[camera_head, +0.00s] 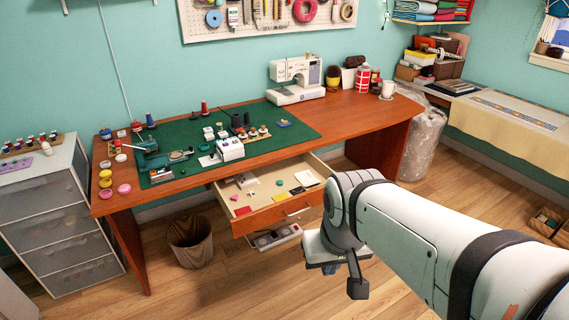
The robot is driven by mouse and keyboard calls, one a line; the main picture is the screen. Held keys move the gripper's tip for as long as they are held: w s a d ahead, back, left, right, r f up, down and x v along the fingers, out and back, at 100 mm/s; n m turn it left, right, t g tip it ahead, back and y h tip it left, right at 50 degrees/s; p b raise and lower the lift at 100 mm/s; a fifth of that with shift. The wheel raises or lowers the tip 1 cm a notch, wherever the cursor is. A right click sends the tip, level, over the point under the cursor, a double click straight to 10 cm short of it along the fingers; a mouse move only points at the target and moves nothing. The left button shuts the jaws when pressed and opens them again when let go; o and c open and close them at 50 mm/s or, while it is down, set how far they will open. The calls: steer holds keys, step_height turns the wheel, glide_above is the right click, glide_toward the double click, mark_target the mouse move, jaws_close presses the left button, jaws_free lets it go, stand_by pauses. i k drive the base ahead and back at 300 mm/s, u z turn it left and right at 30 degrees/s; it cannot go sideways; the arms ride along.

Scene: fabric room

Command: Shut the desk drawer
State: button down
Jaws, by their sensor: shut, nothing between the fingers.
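The desk drawer (262,219) under the wooden desk (345,107) is pulled well out toward the room. Its pale inside shows small flat items, among them a red, a yellow and a black piece and white cards. Its wooden front bears a metal handle (298,211). My gripper (331,268) is at the end of my arm, in front of and below the right end of the drawer front. It looks apart from the drawer, though my arm's wrist covers the drawer's right front corner. The gripper is shut and empty; its fingertips are partly hidden.
A waste basket (190,243) stands on the floor left of the drawer. A pale unit with round parts (275,238) shows below the drawer. A white drawer cabinet (62,222) stands at the left. A sewing machine (297,78) stands on the desk. The floor in front is clear.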

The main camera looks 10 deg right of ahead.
mark_target(266, 212)
steer(key=i, duration=0.9)
steer(key=u, duration=0.05)
